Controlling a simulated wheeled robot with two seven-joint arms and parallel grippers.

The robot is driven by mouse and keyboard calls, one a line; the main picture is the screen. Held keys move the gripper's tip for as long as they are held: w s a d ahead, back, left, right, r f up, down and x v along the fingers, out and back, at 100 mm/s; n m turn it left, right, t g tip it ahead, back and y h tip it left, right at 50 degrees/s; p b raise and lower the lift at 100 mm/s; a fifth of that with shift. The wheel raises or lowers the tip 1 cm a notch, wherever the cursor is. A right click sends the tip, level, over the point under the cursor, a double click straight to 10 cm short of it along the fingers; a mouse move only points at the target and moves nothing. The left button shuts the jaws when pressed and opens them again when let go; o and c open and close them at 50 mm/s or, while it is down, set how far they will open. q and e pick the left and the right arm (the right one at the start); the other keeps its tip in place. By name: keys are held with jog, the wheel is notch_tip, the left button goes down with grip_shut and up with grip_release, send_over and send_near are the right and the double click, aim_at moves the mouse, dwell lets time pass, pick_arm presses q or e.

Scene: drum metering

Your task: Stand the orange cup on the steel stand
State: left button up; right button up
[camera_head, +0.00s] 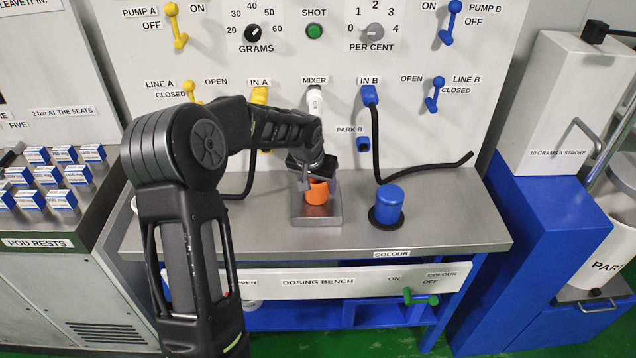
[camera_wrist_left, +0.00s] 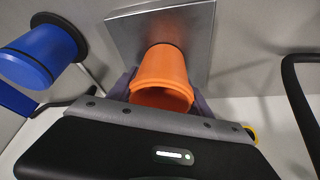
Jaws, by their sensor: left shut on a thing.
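The gripper's body also shows in the left wrist view (camera_wrist_left: 160,98). My right gripper is not in view.
A blue lidded container (camera_head: 389,203) stands on a dark base to the right of the stand, also seen in the left wrist view (camera_wrist_left: 40,52). A black hose (camera_head: 425,165) runs behind. The bench (camera_head: 450,225) is clear at right.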

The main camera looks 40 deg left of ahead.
pick_arm(q)
jog(key=o, duration=1.4)
jog(key=shift+f, duration=0.15)
jog(key=shift+c, duration=0.2)
jog(key=shift+r, duration=0.4)
jog(key=v, duration=1.1)
jog(key=shift+s+r+b, duration=0.2)
jog(key=shift+r+b, duration=0.1)
